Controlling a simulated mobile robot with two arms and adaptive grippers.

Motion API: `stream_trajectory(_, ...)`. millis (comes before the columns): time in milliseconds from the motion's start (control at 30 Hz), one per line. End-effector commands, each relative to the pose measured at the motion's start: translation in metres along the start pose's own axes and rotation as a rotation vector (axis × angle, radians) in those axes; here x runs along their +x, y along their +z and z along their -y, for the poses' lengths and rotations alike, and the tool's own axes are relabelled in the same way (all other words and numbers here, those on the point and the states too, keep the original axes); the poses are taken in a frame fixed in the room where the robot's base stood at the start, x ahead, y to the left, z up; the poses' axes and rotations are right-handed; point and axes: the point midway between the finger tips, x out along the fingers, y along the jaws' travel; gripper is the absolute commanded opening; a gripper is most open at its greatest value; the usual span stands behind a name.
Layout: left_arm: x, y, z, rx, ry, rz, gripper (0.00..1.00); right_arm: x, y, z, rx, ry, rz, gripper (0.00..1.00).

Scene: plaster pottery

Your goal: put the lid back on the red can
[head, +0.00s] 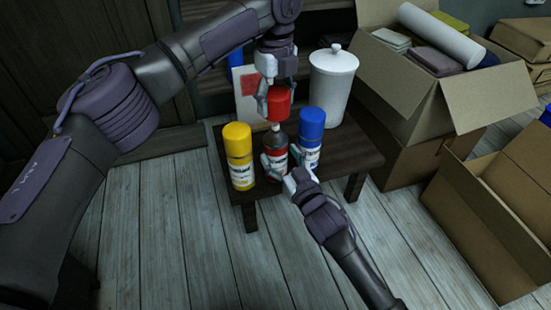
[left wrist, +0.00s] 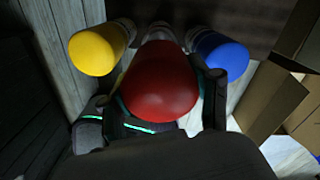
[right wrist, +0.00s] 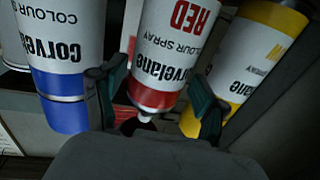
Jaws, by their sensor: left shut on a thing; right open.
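The red can (head: 274,154) stands upright on a dark low table (head: 352,152), its grey top bare. My left gripper (head: 277,92) is shut on the red lid (head: 279,107) and holds it just above the can. The lid fills the middle of the left wrist view (left wrist: 160,85). My right gripper (head: 283,163) is open at the can's front, its fingers on either side. The right wrist view shows the red can (right wrist: 165,50) upside down between the fingers, its small nozzle (right wrist: 146,117) visible. I cannot tell whether the fingers touch it.
A yellow-capped can (head: 238,160) stands left of the red can, a blue-capped can (head: 311,135) close on its right. A white lidded jar (head: 331,85) stands behind. An open carton (head: 408,85) and an empty box (head: 475,215) are to the right.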

Motion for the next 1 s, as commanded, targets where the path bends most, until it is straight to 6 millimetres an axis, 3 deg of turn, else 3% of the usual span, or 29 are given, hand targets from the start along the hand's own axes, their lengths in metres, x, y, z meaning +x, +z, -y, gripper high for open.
stream_trajectory(100,0.000,0.000,0.000,0.000,0.000,0.000,0.44,0.022,-0.001,0.001,0.000,-0.001,-0.001,0.73)
stream_trajectory(300,0.000,0.000,0.000,0.000,0.000,0.000,0.44,0.044,0.000,0.000,0.000,0.000,0.001,0.73)
stream_trajectory(700,0.000,0.000,0.000,0.000,0.000,0.000,0.44,0.050,0.000,0.000,0.000,0.000,0.001,0.73)
stream_trajectory(767,0.000,0.000,0.000,0.000,0.000,0.000,0.44,0.050,0.000,0.000,0.000,0.000,0.001,0.66)
stream_trajectory(1000,0.000,0.000,0.000,0.000,0.000,0.000,0.44,0.050,0.000,0.000,0.000,0.000,0.001,0.26)
